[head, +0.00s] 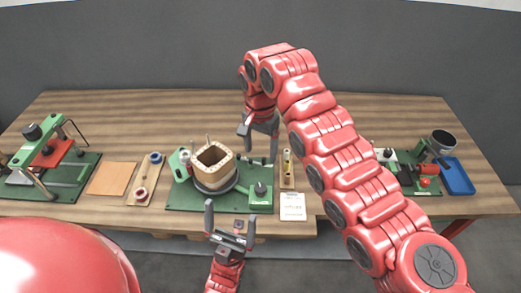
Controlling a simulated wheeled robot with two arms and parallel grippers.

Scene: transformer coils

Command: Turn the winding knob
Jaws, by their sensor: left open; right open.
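The winding station is a green base (185,198) at the middle of the bench. On it a square tan coil former (203,163) stands on a round turntable. A small black knob (261,188) sits on a green block at the base's front right; it looks like the winding knob. My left gripper (230,211) is open and empty in front of the base, left of and nearer than the black knob. My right gripper (259,145) is open, pointing down above the back right of the base, behind the knob. Neither gripper appears to touch it.
A green press (60,175) stands at the left, with an orange-brown sheet (113,179) and a spool board (147,180). A narrow board (287,170) and a white card (292,206) lie right of the base. A blue tray (457,177) and dark cup (443,141) stand far right.

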